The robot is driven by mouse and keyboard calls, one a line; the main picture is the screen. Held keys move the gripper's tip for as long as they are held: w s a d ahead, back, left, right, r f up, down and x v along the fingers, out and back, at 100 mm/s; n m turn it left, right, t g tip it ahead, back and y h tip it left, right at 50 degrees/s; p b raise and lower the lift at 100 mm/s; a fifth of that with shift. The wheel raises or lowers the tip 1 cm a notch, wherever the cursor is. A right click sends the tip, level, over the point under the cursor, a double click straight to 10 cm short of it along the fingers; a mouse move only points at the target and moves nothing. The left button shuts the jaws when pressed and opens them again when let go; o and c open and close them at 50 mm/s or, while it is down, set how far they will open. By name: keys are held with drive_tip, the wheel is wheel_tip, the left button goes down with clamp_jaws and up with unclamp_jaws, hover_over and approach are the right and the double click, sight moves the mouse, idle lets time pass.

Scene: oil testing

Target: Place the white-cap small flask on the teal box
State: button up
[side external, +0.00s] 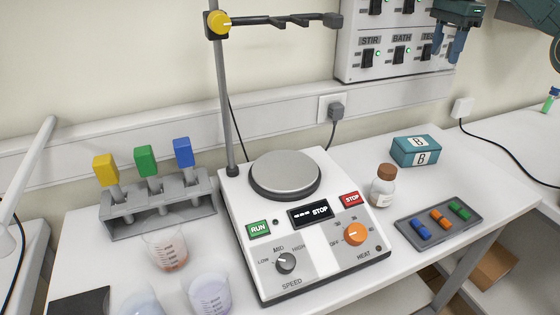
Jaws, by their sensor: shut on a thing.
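My gripper (454,45) hangs at the top right, in front of the wall panel and well above the table. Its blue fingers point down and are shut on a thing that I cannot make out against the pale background. The teal box (416,151) sits at the back right of the table, with a white "B" label on its top and front. Nothing stands on it. I cannot pick out a white-cap small flask. A small clear bottle with a brown cap (383,187) stands upright left of the teal box.
A hotplate stirrer (300,225) with a stand rod fills the middle. A rack (160,205) with colored-top pieces and several beakers are left. A dark tray (440,225) with colored pieces lies before the teal box. A small green vial (550,100) stands at far right.

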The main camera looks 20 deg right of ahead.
drive_tip(key=shift+f, duration=0.1)
wheel_tip(320, 180, down, 15)
drive_tip(key=shift+f, duration=0.2)
idle(0.6)
drive_tip(key=shift+f, duration=2.15)
drive_tip(key=o, duration=1)
drive_tip(key=shift+f, duration=0.15)
